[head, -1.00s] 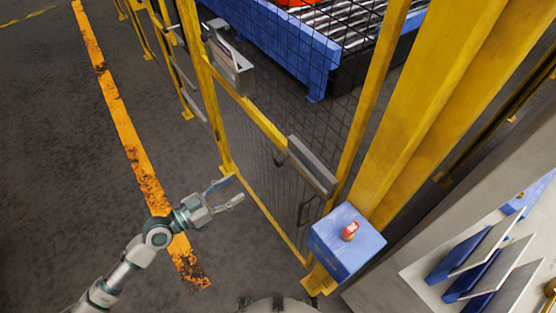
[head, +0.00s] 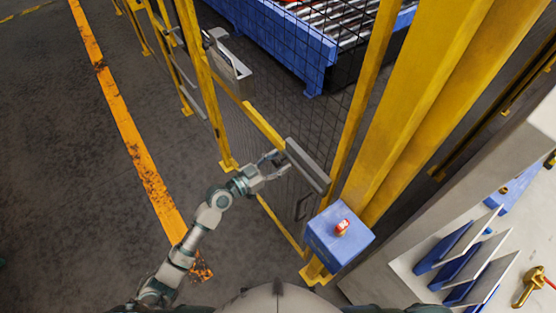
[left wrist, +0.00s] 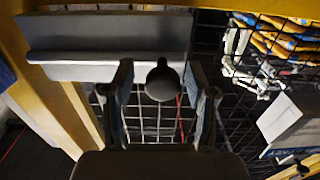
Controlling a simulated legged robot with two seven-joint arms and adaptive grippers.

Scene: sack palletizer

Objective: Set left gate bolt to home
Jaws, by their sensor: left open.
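A grey bolt housing (head: 308,165) is fixed to the yellow gate frame, and it also shows in the left wrist view (left wrist: 110,45). A dark round knob (left wrist: 162,80) hangs below it in the left wrist view. My left gripper (head: 277,164) is at the left end of the housing. In the left wrist view its open fingers (left wrist: 161,72) stand on either side of the knob, with a gap visible on each side. The fingers partly hide the bolt in the head view. My right gripper is not in view.
A blue box with a red button (head: 341,228) stands right of the gate. Yellow posts (head: 420,100) and wire mesh close off the conveyor (head: 275,35) behind. A grey-white box (head: 232,65) is farther along the fence. The floor left of the gate is clear.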

